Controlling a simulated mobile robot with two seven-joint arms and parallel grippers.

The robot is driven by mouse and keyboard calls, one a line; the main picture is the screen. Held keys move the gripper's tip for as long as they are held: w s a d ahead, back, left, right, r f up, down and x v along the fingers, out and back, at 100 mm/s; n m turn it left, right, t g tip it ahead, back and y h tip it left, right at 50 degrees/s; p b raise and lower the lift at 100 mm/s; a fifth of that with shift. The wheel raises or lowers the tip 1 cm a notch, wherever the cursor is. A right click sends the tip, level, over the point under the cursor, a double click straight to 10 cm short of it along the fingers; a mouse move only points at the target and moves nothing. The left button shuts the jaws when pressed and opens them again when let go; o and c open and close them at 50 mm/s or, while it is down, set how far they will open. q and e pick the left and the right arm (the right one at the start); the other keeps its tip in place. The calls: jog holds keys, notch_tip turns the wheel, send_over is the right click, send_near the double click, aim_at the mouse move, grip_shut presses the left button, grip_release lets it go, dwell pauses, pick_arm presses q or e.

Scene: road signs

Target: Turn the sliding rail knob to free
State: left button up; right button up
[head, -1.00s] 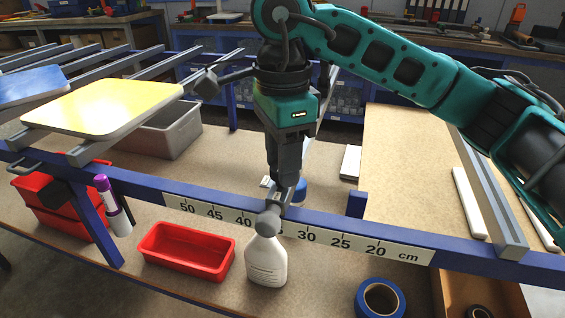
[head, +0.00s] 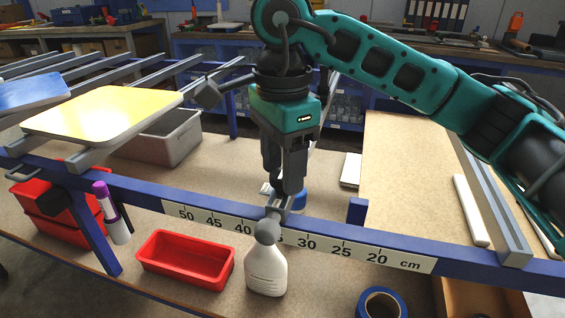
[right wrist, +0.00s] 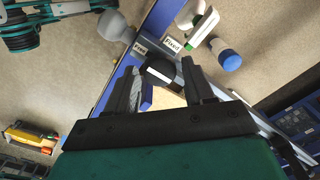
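The sliding rail knob (right wrist: 160,73) is dark with a white line on its face, in the right wrist view. "Free" (right wrist: 139,48) and "Fixed" (right wrist: 172,45) labels lie beside it; which label the line indicates I cannot tell. In the head view the grey slider (head: 279,204) sits on the blue rail, and its knob is largely hidden under my gripper. My right gripper (head: 282,190) points down over the slider. Its open fingers (right wrist: 159,68) show on either side of the knob with gaps; contact is not visible. My left gripper is not in view.
The blue rail (head: 148,196) carries a centimetre scale (head: 342,249). A grey ball (head: 267,231) projects in front of the slider, above a white bottle (head: 266,270). A red tray (head: 186,258) and blue tape roll (head: 381,303) lie nearby.

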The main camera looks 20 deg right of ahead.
jog(key=shift+o, duration=0.9)
notch_tip(320, 180, up, 13)
jog(key=p, duration=0.3)
jog(key=shift+f, duration=0.1)
jog(key=shift+s, duration=0.1)
